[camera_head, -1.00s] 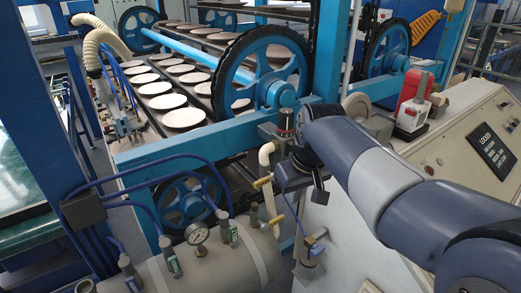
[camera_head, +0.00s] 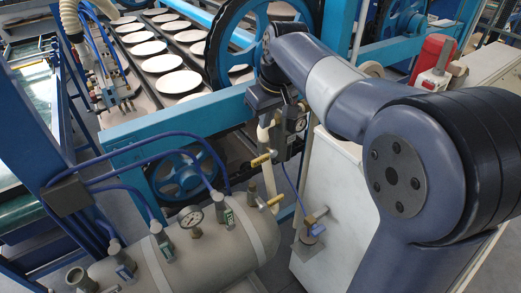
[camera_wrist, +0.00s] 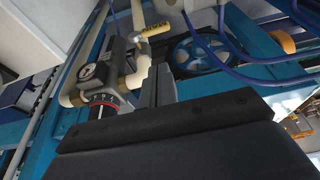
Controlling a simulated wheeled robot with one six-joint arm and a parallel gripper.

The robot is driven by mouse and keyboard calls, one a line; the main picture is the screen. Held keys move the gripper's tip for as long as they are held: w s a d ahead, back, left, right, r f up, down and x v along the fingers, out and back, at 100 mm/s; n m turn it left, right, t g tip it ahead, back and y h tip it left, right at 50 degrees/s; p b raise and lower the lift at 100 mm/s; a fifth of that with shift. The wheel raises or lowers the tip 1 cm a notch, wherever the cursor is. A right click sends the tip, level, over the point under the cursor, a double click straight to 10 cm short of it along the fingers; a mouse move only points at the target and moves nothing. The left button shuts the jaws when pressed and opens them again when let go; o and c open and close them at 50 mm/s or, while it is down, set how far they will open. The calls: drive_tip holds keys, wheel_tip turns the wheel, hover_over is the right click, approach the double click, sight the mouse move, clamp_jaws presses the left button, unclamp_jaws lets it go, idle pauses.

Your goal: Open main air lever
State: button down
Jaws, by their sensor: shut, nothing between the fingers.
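I cannot tell which is the main air lever. In the head view my arm hides the fingers.
The grey tank (camera_head: 190,255) carries a pressure gauge (camera_head: 191,217) and blue hoses. A dark regulator with a dial (camera_wrist: 96,72) stands close left of my fingers. A white cabinet (camera_head: 335,215) stands right of the pipe. Blue machine frames and plate racks lie behind.

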drive_tip(key=p, duration=0.2)
hover_over(258, 158)
wheel_tip(258, 158, down, 11)
drive_tip(key=shift+s+d+f, duration=0.2)
drive_tip(key=shift+f, duration=0.25)
drive_tip(key=shift+s+d+f, duration=0.15)
drive_tip(key=shift+f, duration=0.25)
drive_tip(key=shift+f, duration=0.1)
drive_tip(key=shift+s+a+f+h+b, duration=0.15)
drive_tip(key=shift+h+b, duration=0.15)
drive_tip(key=shift+b, duration=0.2)
